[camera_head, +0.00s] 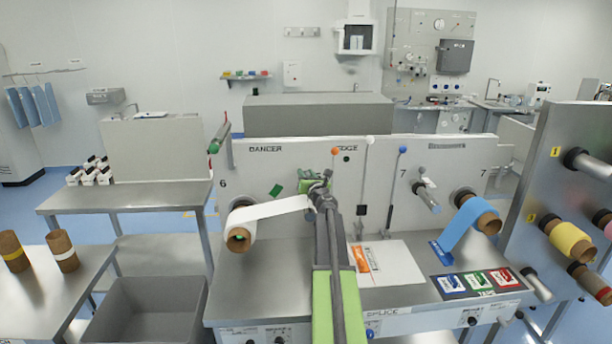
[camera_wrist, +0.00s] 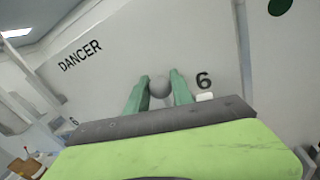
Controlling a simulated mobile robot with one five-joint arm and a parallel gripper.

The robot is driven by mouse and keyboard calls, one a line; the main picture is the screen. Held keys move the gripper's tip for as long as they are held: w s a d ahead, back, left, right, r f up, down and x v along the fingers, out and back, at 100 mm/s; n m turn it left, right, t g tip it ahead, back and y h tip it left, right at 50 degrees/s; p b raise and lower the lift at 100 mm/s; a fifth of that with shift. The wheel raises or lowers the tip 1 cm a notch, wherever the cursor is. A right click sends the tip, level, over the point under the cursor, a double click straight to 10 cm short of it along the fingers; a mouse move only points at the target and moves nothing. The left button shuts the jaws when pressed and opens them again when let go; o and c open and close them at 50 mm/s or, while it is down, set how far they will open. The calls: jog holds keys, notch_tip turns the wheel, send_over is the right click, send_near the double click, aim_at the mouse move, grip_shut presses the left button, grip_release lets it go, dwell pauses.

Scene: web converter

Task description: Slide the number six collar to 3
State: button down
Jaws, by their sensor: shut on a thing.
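My gripper (camera_head: 318,185) is in front of the white panel (camera_head: 292,160), between the DANCER and EDGE labels. In the wrist view its two green fingers (camera_wrist: 159,90) are shut on a grey round knob (camera_wrist: 159,86), which sits between the fingertips near the panel. No scale or 3 mark is readable here. In the head view my gripper and arm hide the knob.
A white web runs from the roll (camera_head: 240,233) at the left towards my gripper. Orange-tipped (camera_head: 335,153) and white-tipped (camera_head: 370,141) levers stand close at the right. Below lies the bench (camera_head: 270,285), with a white sheet (camera_head: 392,265) and tape cards. A grey bin (camera_head: 150,312) stands lower left.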

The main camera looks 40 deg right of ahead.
jog(key=shift+s, duration=0.1)
dwell(0.6)
jog(key=shift+s+a, duration=0.35)
jog(key=c, duration=1.1)
grip_release()
jog(key=v, duration=1.7)
jog(key=shift+s, duration=0.15)
